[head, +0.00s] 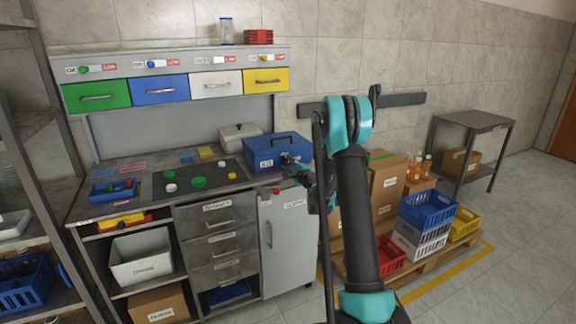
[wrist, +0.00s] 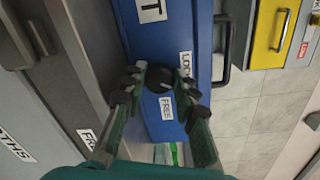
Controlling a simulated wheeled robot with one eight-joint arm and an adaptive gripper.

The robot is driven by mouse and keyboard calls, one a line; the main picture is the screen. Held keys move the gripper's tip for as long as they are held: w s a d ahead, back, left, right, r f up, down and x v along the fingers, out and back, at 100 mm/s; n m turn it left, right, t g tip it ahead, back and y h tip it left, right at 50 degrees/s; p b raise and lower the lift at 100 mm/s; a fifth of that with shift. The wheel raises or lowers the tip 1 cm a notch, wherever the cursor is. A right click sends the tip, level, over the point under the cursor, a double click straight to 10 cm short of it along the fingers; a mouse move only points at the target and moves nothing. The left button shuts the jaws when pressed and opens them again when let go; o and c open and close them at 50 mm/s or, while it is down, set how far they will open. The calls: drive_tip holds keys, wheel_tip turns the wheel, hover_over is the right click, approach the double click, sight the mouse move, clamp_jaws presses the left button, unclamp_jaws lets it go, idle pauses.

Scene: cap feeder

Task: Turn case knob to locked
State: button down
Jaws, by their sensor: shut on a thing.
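The blue case (head: 262,153) stands on the right end of the workbench and fills the middle of the wrist view (wrist: 203,30). Its round black knob (wrist: 158,78) sits on the front face, with a white "LOCK" label (wrist: 187,66) and a white "FREE" label (wrist: 167,108) beside it. My gripper (wrist: 160,84) is shut on the knob, one finger on each side. I cannot tell surely which label the knob's mark points to. In the head view my gripper (head: 291,163) is at the case's front, and the knob is hidden.
A dark mat with green and white caps (head: 199,182) lies left of the case. A pale box (head: 240,133) stands behind. Coloured drawers (head: 160,90) hang above the bench. Cartons (head: 388,187) and crates (head: 428,208) stand on a pallet to the right.

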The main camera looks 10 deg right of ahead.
drive_tip(key=n, duration=0.5)
drive_tip(key=shift+s+f+n, duration=0.1)
drive_tip(key=shift+n, duration=0.2)
drive_tip(key=shift+a, duration=0.1)
idle(0.4)
drive_tip(key=c, duration=1.2)
unclamp_jaws()
drive_tip(key=shift+o, duration=0.2)
